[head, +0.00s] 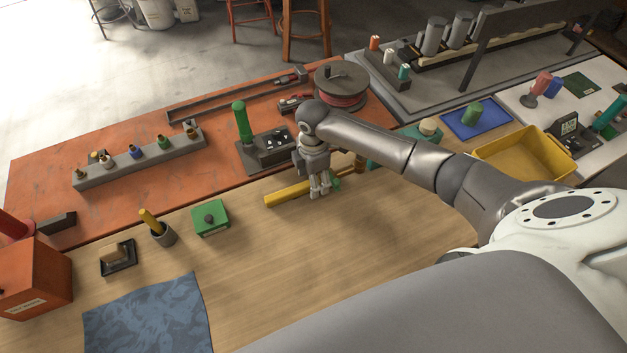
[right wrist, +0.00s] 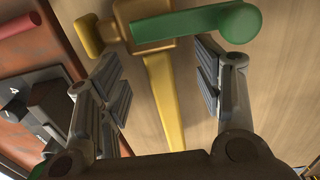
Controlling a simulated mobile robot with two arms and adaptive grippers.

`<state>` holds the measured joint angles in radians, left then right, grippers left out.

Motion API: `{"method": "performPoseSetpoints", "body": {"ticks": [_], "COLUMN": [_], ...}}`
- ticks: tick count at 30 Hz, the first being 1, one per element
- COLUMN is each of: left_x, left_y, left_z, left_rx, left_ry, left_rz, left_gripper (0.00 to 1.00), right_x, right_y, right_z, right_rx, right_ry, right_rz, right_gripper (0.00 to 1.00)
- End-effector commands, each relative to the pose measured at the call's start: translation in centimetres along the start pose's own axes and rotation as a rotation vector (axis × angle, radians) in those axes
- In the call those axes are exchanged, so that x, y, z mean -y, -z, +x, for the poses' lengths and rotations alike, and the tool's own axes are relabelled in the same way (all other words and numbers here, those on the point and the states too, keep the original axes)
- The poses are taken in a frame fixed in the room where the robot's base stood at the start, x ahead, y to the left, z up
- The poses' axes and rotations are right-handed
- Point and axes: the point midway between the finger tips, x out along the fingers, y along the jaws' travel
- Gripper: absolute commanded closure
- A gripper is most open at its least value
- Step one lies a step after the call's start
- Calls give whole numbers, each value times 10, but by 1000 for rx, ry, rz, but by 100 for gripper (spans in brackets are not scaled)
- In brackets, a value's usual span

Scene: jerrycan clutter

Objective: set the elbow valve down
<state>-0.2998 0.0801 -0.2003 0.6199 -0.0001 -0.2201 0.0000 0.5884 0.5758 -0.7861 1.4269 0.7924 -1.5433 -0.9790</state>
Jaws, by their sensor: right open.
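The elbow valve (right wrist: 150,30) has a brass-yellow body and a green lever handle (right wrist: 200,25). In the right wrist view it is at the top, over the wooden worktop, just beyond my fingertips. My right gripper (head: 320,192) is open; its fingers (right wrist: 160,78) stand apart with a yellow bar (right wrist: 163,110) showing between them. I cannot tell whether that bar is part of the valve. In the head view the valve is mostly hidden behind the gripper, with a bit of green (head: 335,182) showing. My left gripper is not in view.
A green box (head: 210,218), a cup with a yellow handle (head: 162,235) and a blue cloth (head: 148,316) lie left on the worktop. A black switch box (head: 268,150) and a cable reel (head: 342,82) stand behind the gripper. A yellow bin (head: 525,155) is right.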

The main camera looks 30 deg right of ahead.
Motion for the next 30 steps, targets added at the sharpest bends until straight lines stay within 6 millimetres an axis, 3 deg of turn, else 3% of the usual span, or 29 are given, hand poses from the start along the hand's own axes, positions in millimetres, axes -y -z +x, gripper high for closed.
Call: {"method": "performPoseSetpoints", "body": {"ticks": [9,15,30], "left_x": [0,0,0], "left_y": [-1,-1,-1], "left_z": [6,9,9], "left_rx": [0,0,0], "left_ry": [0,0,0], "left_rz": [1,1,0], "left_gripper": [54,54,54], "right_x": [-1,-1,0], "right_y": [0,0,0], "right_z": [-68,-97,-106], "right_rx": [0,-1,0], "right_ry": [-4,-3,0], "right_rz": [-1,0,1], "right_gripper": [40,40,40]}}
